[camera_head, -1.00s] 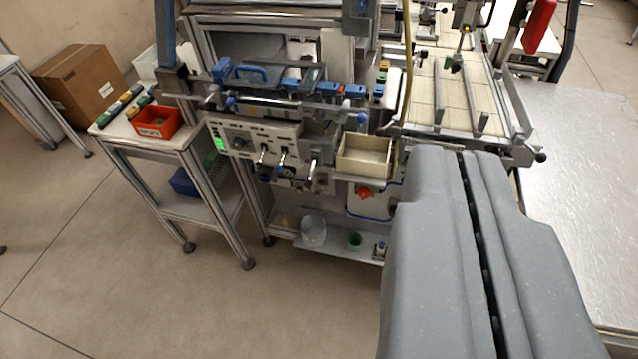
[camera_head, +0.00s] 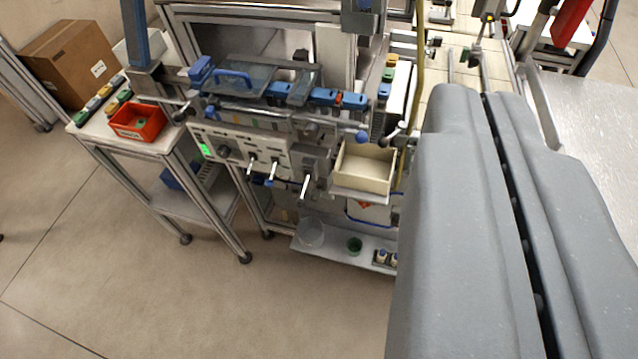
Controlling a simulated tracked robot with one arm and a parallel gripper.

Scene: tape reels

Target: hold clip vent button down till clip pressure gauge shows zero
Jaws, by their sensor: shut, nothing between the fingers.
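My gripper (camera_head: 485,97) fills the right side of the view, its two long grey fingers pressed together with a dark seam between them. It is shut and empty. Its tips appear to the right of the machine's control panel (camera_head: 240,143) and overlap the rails in the picture. The panel carries a small lit green display (camera_head: 206,150), a dark round knob (camera_head: 224,151) and several levers (camera_head: 273,170). I cannot make out which part is the clip vent button. I cannot make out the clip pressure gauge or any reading.
A cream open box (camera_head: 362,185) sits right of the panel. A lower shelf (camera_head: 335,246) holds a clear cup and a green cup. A side table (camera_head: 165,143) at left bears a red bin (camera_head: 138,123). A cardboard box (camera_head: 75,60) stands behind it. The floor in front is clear.

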